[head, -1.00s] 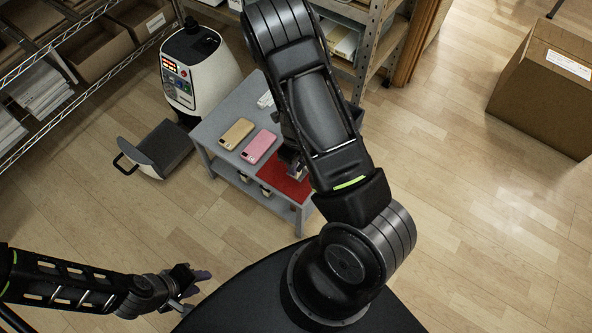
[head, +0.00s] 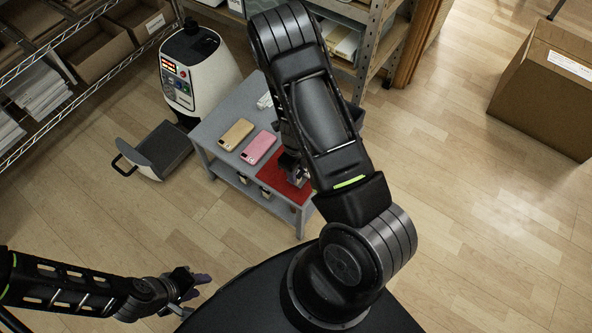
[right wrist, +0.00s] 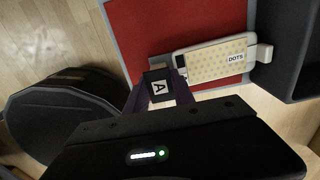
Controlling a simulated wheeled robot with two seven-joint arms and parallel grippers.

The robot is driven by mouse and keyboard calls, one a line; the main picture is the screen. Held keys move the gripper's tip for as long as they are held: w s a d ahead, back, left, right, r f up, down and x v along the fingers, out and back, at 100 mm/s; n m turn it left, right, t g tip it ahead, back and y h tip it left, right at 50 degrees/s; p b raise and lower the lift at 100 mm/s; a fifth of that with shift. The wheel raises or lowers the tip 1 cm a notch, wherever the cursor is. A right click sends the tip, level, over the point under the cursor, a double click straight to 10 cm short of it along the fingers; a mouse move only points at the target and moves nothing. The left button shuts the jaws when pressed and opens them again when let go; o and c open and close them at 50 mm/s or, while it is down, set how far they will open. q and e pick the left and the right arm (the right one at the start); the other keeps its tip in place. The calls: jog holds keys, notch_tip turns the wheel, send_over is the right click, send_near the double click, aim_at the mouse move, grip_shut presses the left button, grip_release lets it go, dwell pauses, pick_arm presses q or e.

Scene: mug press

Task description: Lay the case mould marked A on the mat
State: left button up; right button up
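The case mould marked A (right wrist: 209,61) is a pale, phone-shaped plate with a dotted "DOTS" face and a white tab at its far end. My right gripper (right wrist: 158,90) has its purple fingers on both sides of the dark end block that bears the letter A. The mould is over the red mat (right wrist: 205,18); I cannot tell whether it touches it. In the head view the mat (head: 265,176) lies on the grey table, and my right gripper (head: 297,176) is low over its right part, partly hidden by my arm. My left gripper (head: 195,290) is empty, fingers apart, away from the table.
A gold phone case (head: 236,134) and a pink one (head: 259,146) lie on the grey table (head: 222,117) beside the mat. A white machine (head: 205,75) with buttons stands behind, with a dark open tray (head: 163,150). A dark bin (right wrist: 287,40) borders the mat's right side.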

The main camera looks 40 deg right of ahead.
jog(key=o, duration=0.3)
jog(key=shift+o, duration=0.2)
notch_tip(320, 180, up, 12)
jog(key=p, duration=0.4)
jog(key=shift+r, duration=0.15)
dwell(0.6)
jog(key=s+a+f+n+y, duration=0.1)
jog(key=s+a+f+n, duration=0.35)
jog(key=a+n, duration=0.5)
jog(key=s+a+f+n+y, duration=0.1)
jog(key=s+a+f+n, duration=0.2)
jog(key=s+a+n, duration=0.7)
jog(key=w+a+r+n+y, duration=0.2)
jog(key=a+n, duration=0.5)
jog(key=n, duration=0.4)
jog(key=shift+w+r+t, duration=0.2)
jog(key=shift+w+t, duration=0.2)
jog(key=shift+w, duration=0.05)
